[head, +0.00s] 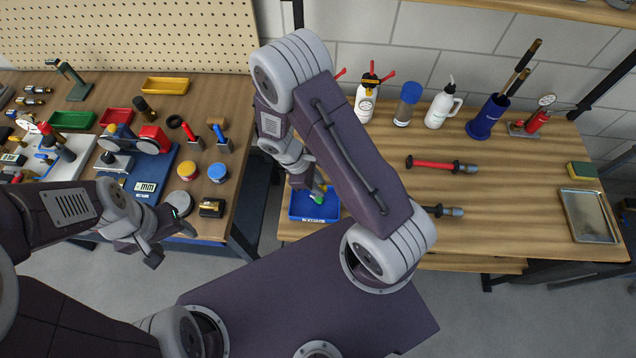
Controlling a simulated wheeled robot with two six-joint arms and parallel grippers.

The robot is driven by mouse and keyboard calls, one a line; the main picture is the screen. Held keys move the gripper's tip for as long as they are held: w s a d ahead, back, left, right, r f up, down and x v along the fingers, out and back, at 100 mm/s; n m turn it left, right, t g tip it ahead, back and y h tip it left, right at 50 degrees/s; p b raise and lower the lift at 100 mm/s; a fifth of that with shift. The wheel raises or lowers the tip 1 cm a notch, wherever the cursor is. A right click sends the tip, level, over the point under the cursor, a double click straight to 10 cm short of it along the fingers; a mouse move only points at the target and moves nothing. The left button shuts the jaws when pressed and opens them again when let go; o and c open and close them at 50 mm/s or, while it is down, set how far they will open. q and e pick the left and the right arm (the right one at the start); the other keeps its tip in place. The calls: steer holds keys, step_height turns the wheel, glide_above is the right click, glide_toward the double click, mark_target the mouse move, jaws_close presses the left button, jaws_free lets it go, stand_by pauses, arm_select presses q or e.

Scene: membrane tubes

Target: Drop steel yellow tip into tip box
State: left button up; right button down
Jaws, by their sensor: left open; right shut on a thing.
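The blue box (297,213) with a white label on its front stands at the left front edge of the right bench; I take it for the tip box. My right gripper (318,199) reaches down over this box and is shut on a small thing. A small green and yellowish patch shows at its fingers. The steel yellow tip is too small and too covered to make out clearly. Whether it touches the box floor I cannot tell. My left gripper (163,238) is open and empty, in front of the left bench's edge.
A red tube tool (440,164) and a dark one (443,211), partly behind my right arm, lie on the right bench. Bottles, a blue holder (487,118) and a metal tray (588,216) stand around.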

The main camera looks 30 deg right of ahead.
steer(key=shift+d+f, duration=0.1)
steer(key=shift+f, duration=0.6)
arm_select(q)
steer(key=shift+d+f, duration=0.1)
steer(key=shift+f, duration=0.4)
arm_select(e)
steer(key=shift+r, duration=0.1)
steer(key=c, duration=1.2)
jaws_free()
steer(key=shift+o, duration=0.4)
arm_select(q)
steer(key=shift+f+b, duration=0.3)
steer(key=shift+b, duration=0.05)
arm_select(e)
steer(key=v, duration=0.9)
